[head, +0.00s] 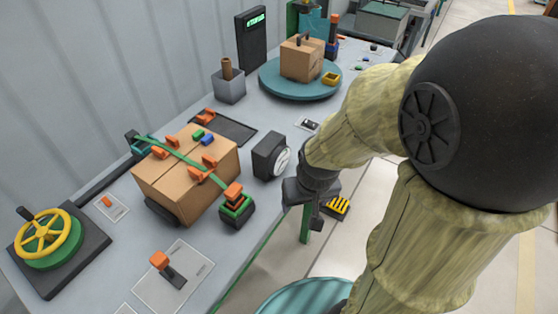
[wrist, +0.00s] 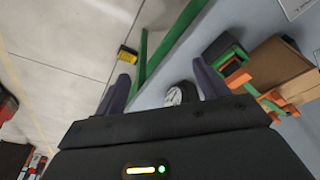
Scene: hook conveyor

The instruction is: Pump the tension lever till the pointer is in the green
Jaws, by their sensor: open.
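The tension lever seems to be the orange-topped handle (head: 234,191) on a green and black ratchet block (head: 237,212) at the near end of a green strap (head: 180,152). The strap crosses a cardboard box. The ratchet block also shows right of my fingers in the wrist view (wrist: 222,48). A black gauge (head: 268,155) with a white dial stands right of the box; its pointer and any green zone are too small to read. The dial shows between my fingers in the wrist view (wrist: 181,94). My gripper (head: 308,215) is open and empty, beyond the table edge, right of the ratchet and apart from it.
Another orange-knobbed lever (head: 160,260) stands on a flat plate at the front. A yellow handwheel (head: 48,232) is at the left. Orange clips sit on the box (head: 165,195). A turntable (head: 270,80) carries another box. A yellow pedal (head: 337,207) is on the floor.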

